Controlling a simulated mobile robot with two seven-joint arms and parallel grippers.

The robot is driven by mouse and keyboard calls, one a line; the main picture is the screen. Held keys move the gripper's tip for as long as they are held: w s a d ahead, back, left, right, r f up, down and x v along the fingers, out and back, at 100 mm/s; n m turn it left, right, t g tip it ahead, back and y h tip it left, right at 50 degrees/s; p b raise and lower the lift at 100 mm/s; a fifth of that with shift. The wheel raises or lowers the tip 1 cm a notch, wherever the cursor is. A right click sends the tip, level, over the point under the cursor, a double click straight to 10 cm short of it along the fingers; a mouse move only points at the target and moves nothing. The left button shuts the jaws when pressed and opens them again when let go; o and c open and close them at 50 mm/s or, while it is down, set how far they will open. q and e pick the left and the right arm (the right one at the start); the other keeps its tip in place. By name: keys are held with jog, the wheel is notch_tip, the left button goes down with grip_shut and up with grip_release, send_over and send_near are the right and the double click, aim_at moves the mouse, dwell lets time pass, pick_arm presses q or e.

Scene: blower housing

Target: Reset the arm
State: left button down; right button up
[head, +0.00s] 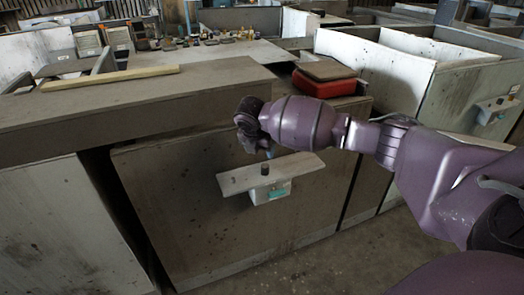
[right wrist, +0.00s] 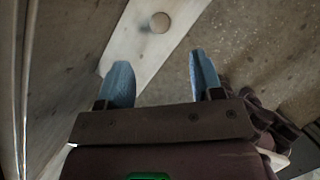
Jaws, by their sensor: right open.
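My right arm (head: 300,122) is purple and reaches in from the right, across the front of the dark cabinet. My right gripper (head: 269,153) points down at its end, mostly hidden behind the wrist in the head view. In the right wrist view its two blue fingers (right wrist: 160,75) are apart with nothing between them. A pale board (head: 240,179) with a dark round knob (head: 265,169) juts from the cabinet front just below the gripper. The knob also shows beyond the fingers in the right wrist view (right wrist: 160,22). My left gripper is not in view.
A white box (head: 270,192) sits under the board. The dark cabinet (head: 180,210) stands close behind my gripper. A red box (head: 322,86) lies on the bench top. Several small items stand farther back. A white-walled bin (head: 400,72) is at the right. The floor (head: 330,270) in front is clear.

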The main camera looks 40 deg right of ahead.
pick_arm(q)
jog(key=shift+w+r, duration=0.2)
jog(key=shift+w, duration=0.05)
pick_arm(e)
jog(key=s+a+f+m+t+y+p, duration=0.25)
jog(key=s+a+f+m+y, duration=0.5)
jog(key=s+a+f, duration=0.9)
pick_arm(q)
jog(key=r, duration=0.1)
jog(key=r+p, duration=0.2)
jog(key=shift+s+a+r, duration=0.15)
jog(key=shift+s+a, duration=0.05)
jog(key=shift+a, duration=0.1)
pick_arm(e)
jog(key=s+d+r+m+t+h, duration=0.1)
jog(key=s+m+t, duration=0.2)
jog(key=s+m, duration=0.4)
jog(key=s+d+r+m+t+h, duration=0.1)
jog(key=s+d+m+t+h, duration=0.1)
jog(key=s+m, duration=0.6)
jog(key=s+t, duration=0.1)
jog(key=s, duration=0.4)
jog(key=shift+s+d, duration=0.15)
jog(key=shift+s, duration=0.2)
jog(key=shift+m+h, duration=0.25)
